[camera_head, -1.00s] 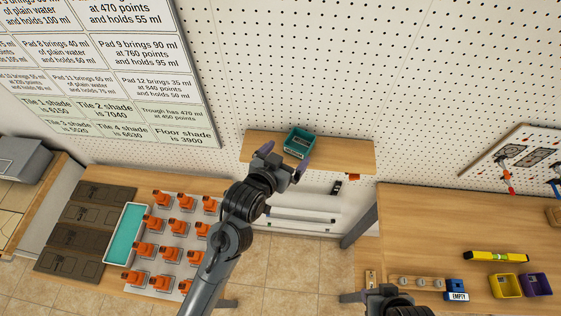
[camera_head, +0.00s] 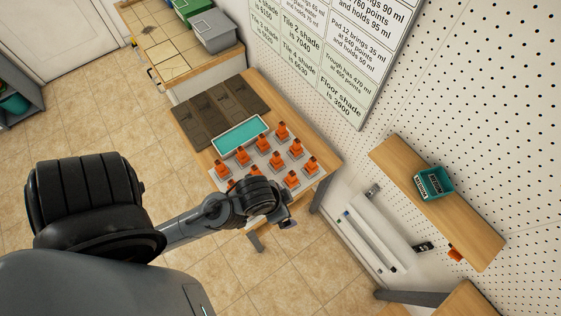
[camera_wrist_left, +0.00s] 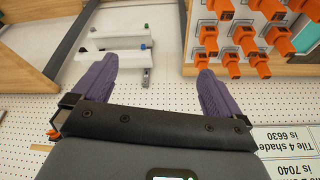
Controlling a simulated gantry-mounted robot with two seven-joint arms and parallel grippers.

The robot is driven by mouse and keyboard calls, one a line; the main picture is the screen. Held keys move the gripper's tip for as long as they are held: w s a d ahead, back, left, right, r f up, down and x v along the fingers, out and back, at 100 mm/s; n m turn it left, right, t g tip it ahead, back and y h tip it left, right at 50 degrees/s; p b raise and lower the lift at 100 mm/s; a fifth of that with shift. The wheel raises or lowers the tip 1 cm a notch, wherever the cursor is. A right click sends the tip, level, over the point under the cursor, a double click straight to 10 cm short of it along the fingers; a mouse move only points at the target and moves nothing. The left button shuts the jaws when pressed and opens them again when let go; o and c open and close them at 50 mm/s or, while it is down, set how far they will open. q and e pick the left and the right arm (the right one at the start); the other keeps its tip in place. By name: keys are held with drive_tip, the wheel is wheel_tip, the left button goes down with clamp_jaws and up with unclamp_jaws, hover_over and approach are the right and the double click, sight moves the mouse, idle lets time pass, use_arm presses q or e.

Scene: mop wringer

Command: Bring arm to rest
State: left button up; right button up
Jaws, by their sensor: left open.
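My left arm reaches in from the left in the head view. Its gripper (camera_head: 287,222) hangs beside the near right corner of the table with the orange pieces, partly hidden behind the wrist. In the left wrist view my left gripper (camera_wrist_left: 155,75) shows two purple fingers spread apart with nothing between them. My right gripper is out of view.
Several orange pieces (camera_head: 277,159) stand beside a teal trough (camera_head: 240,137) and dark mats (camera_head: 205,118) on the wooden table. A wall shelf (camera_head: 395,150) holds a teal bin (camera_head: 440,182). Tiled floor (camera_head: 110,125) lies open at left.

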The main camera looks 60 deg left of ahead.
use_arm(q)
drive_tip(key=shift+s+a+f, duration=0.1)
drive_tip(key=shift+s+a, duration=0.2)
drive_tip(key=shift+s, duration=0.35)
wheel_tip(320, 180, up, 4)
drive_tip(key=p, duration=0.4)
idle(0.4)
